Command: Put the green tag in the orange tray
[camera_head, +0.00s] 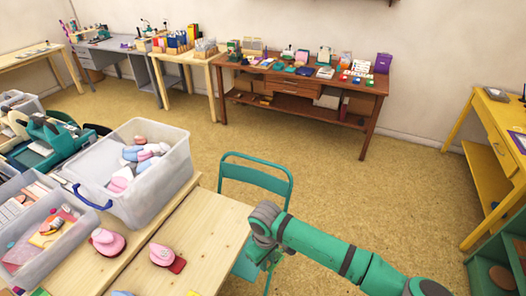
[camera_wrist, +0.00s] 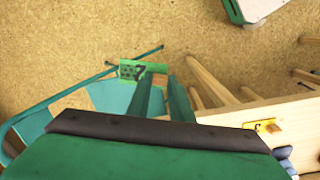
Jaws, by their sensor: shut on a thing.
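My gripper (camera_wrist: 158,76) is shut on the green tag (camera_wrist: 131,70), a small flat green piece with dark marks. The tag shows at the fingertips in the wrist view, above the floor and beside the teal chair. In the head view my gripper (camera_head: 269,262) points down by the wooden table's right side, and I cannot make out the tag there. No orange tray shows clearly in the head view.
The teal chair (camera_head: 256,178) stands against the wooden table (camera_head: 206,232), close to my arm. A brown desk (camera_head: 294,86) with many items stands at the back wall. Open floor lies between.

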